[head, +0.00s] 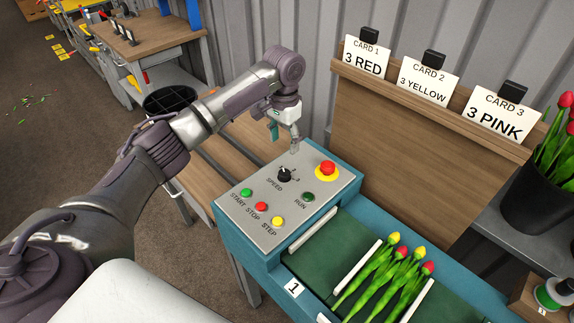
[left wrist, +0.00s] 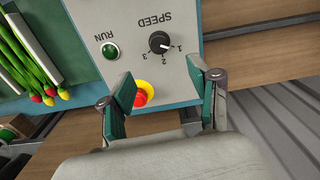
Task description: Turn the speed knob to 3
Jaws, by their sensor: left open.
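My left gripper (head: 294,142) is above the far edge of the panel, apart from the knob. In the left wrist view the left gripper (left wrist: 159,82) is open and empty, with the knob ahead of the gap between its fingers. My right gripper is not in view.
A red emergency button (head: 327,169) on a yellow base stands close to the knob; a green RUN button (head: 309,197) is nearby. START, STOP and STEP buttons line the near panel. Tulips (head: 390,275) lie on the green belt. A wooden card board (head: 420,150) rises behind.

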